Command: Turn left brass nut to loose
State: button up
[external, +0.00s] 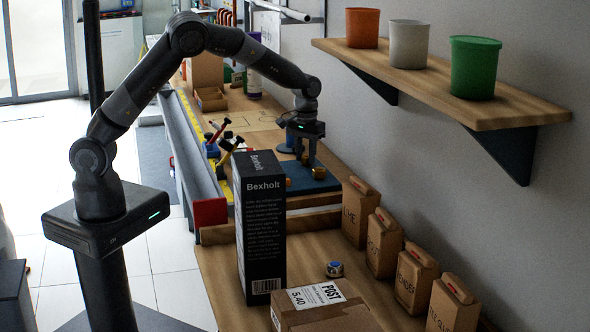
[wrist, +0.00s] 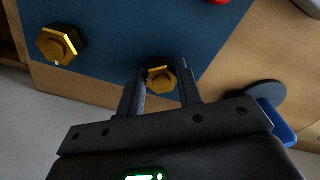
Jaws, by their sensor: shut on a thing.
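My gripper (wrist: 160,88) reaches down to a dark blue board (wrist: 110,25) on the bench. Its two fingers stand on either side of a brass nut (wrist: 158,76) and are shut on it. This nut also shows small between the fingers in the external view (external: 305,159). Another brass hex nut (wrist: 60,45) sits on the board to the left in the wrist view, clear of the fingers. It appears to be the one just right of my gripper in the external view (external: 319,173). The fingers partly hide the held nut, so its turn angle is unclear.
A tall black box (external: 262,225) stands in front of the board. A grey disc (wrist: 258,94) and a blue part (wrist: 277,122) lie close right of the fingers in the wrist view. A shelf with pots (external: 450,95) juts out above the bench. Cardboard packs (external: 384,245) line the wall.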

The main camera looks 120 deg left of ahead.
jog(key=n, duration=0.4)
jog(key=shift+w+n, duration=0.2)
jog(key=shift+n, duration=0.1)
jog(key=n, duration=0.3)
jog(key=shift+w+n, duration=0.1)
jog(key=shift+n, duration=0.3)
jog(key=n, duration=0.3)
jog(key=shift+w+a+n, duration=0.1)
jog(key=shift+n, duration=0.2)
jog(key=shift+a+n, duration=0.1)
jog(key=shift+n, duration=1.8)
jog(key=o, duration=1)
